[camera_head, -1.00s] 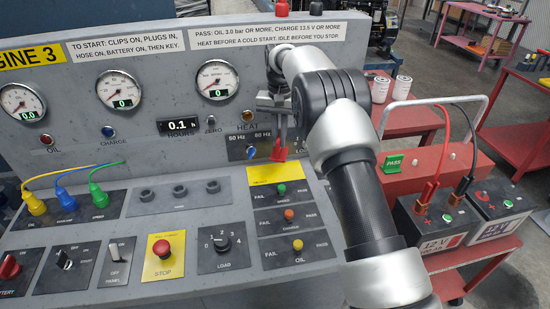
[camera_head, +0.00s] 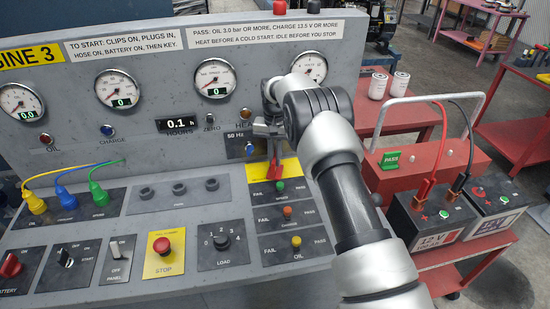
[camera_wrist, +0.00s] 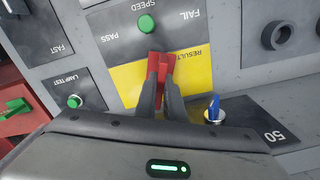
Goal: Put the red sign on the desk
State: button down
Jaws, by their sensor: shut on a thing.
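The red sign (camera_head: 274,179) is small and held between the fingertips of my gripper (camera_head: 272,160). In the wrist view the red sign (camera_wrist: 163,62) shows at the ends of the two dark fingers (camera_wrist: 161,85), over the yellow RESULT patch (camera_wrist: 130,82). The desk (camera_head: 140,220) is the sloping grey front of the engine console. The sign is at the yellow patch (camera_head: 291,167), just above the SPEED FAIL/PASS plate (camera_head: 280,193). I cannot tell whether it touches the surface. The fingers partly hide the sign.
A green PASS sign (camera_head: 391,159) stands on a red box (camera_head: 430,165) to the right. Close to my fingers are a blue selector knob (camera_wrist: 213,108) and a green button (camera_wrist: 146,23). Gauges line the upright panel behind. Two batteries (camera_head: 432,222) sit on a red cart.

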jog(key=shift+f, duration=0.1)
jog(key=shift+f, duration=0.15)
jog(key=c, duration=1.9)
grip_release()
jog(key=shift+o, duration=0.2)
